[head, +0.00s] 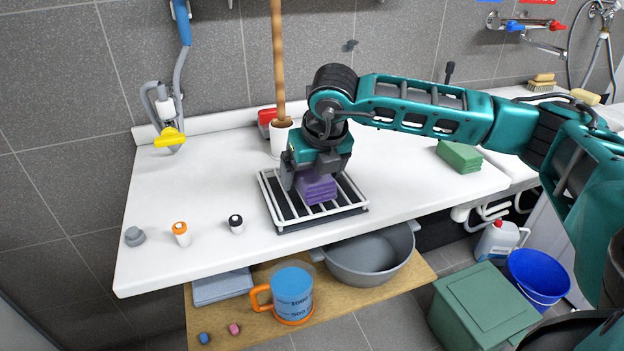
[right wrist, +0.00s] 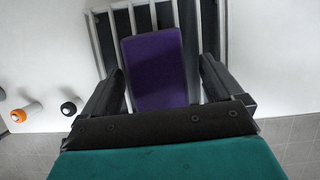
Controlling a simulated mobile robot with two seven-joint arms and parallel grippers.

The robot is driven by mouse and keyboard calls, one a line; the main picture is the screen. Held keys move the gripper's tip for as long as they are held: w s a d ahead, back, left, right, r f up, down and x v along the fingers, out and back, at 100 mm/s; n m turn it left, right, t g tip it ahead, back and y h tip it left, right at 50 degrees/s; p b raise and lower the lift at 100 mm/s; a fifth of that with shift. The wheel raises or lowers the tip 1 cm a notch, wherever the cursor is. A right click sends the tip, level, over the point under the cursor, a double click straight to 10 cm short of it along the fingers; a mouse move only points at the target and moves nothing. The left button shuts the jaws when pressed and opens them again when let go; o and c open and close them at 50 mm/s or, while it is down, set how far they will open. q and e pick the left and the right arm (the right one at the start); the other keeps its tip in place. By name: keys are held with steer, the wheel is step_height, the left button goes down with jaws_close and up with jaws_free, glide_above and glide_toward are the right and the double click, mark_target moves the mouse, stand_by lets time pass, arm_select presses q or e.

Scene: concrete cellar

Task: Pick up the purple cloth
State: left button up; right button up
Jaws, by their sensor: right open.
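The folded purple cloth (head: 317,188) lies on a black rack with white bars (head: 349,194) on the white counter. My right gripper (head: 304,183) is directly over the cloth, pointing down, and hides part of its top and back. In the right wrist view the cloth (right wrist: 155,68) lies between the two open fingers of the gripper (right wrist: 161,80). A gap shows on both sides of the cloth, so the fingers look apart from it. My left gripper is not in view.
On the white counter (head: 180,205) stand an orange-capped bottle (head: 181,234), a black-capped bottle (head: 236,224), a grey stopper (head: 135,236) and a green folded cloth (head: 459,156). A wooden stick (head: 278,60) rises from a white holder behind the rack.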

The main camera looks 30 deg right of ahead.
mark_target(312, 170)
steer(key=shift+f, duration=0.1)
stand_by(0.4)
steer(key=c, duration=1)
steer(key=shift+c, duration=0.2)
steer(key=shift+r+p, duration=0.55)
step_height(312, 170, up, 20)
steer(key=shift+f+p, duration=0.25)
steer(key=shift+p, duration=0.1)
